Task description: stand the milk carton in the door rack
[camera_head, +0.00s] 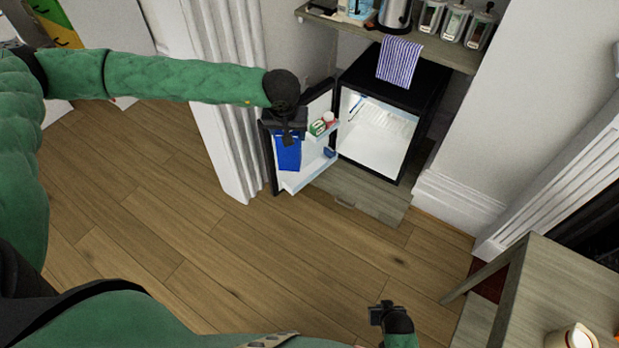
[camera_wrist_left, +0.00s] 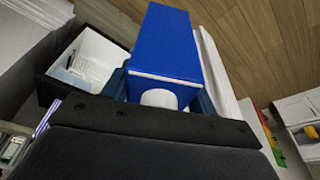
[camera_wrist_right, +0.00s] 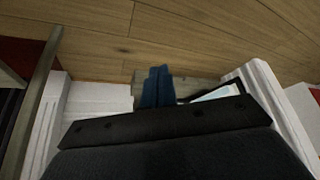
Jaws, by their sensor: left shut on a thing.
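The blue milk carton (camera_head: 288,152) hangs roughly upright below my left gripper (camera_head: 289,133), at the open fridge door. The left wrist view shows the carton (camera_wrist_left: 165,40) between the fingers, its white cap end towards the gripper. My left gripper is shut on it. The white door rack (camera_head: 308,174) is low on the door's inner side. The carton overlaps the rack's left end in the head view; I cannot tell whether its base touches the rack. My right gripper (camera_head: 376,314) is low in front, away from the fridge; its fingers (camera_wrist_right: 157,86) are together and empty.
The black mini fridge (camera_head: 430,82) stands open, with a striped towel (camera_head: 399,60) over its top. An upper door shelf (camera_head: 327,133) holds a green-and-white box (camera_head: 318,128). A wooden table (camera_head: 560,290) is at right. The floor (camera_head: 200,220) in front is clear.

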